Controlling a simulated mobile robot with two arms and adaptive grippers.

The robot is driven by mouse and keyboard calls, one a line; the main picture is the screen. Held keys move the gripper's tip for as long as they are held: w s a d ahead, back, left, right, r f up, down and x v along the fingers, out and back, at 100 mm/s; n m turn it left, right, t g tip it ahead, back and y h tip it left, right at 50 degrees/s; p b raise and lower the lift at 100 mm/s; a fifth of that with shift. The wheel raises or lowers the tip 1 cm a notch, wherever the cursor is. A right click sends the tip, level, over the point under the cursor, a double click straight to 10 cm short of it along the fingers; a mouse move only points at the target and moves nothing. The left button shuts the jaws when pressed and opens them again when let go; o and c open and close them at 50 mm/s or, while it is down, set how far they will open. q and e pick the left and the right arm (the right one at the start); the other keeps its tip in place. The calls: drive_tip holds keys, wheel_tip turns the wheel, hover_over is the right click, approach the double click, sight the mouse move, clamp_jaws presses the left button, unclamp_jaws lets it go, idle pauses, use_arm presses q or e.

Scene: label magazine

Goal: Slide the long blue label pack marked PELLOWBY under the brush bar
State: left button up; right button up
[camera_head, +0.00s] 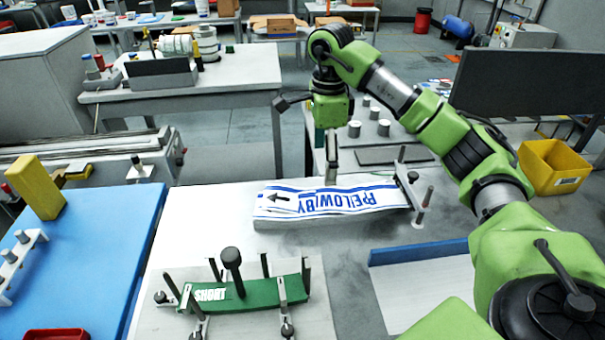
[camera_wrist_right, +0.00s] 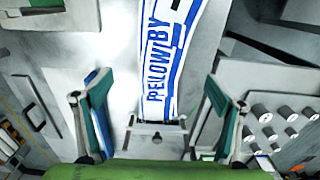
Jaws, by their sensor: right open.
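The long PELLOWBY label pack (camera_head: 345,199) is white with blue lettering and blue edge stripes. It lies on the pale tabletop, its lettering upside down in the head view and a black arrow at its left end. My right gripper (camera_head: 331,178) is over the pack's middle. In the right wrist view the open gripper (camera_wrist_right: 158,82) has one finger on each side of the pack (camera_wrist_right: 165,60), with gaps. A grey bracket with posts (camera_head: 408,185) stands at the pack's right end; I cannot tell whether it carries the brush bar. My left gripper is not in view.
A green pack marked SHORT (camera_head: 250,294) sits among upright posts in front. A blue mat (camera_head: 95,250) with a yellow block (camera_head: 35,187) is at the left. A blue-edged panel (camera_head: 420,252) and a yellow bin (camera_head: 553,167) are at the right. Grey cylinders (camera_head: 354,129) stand behind.

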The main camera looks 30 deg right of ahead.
sight(363, 201)
wheel_tip(363, 201, down, 14)
drive_tip(key=p, duration=0.3)
drive_tip(key=shift+r, duration=0.2)
drive_tip(key=c, duration=1.7)
drive_tip(key=shift+c, duration=1)
drive_tip(key=shift+s+d+b, duration=0.3)
drive_tip(key=shift+s+d, duration=0.45)
drive_tip(key=shift+d, duration=0.85)
drive_tip(key=shift+s+d+b, duration=0.35)
drive_tip(key=shift+s+d, duration=0.45)
drive_tip(key=shift+d, duration=0.85)
drive_tip(key=shift+s+d+b, duration=0.3)
drive_tip(key=shift+s+d, duration=0.45)
drive_tip(key=shift+d, duration=0.85)
drive_tip(key=o, duration=1.9)
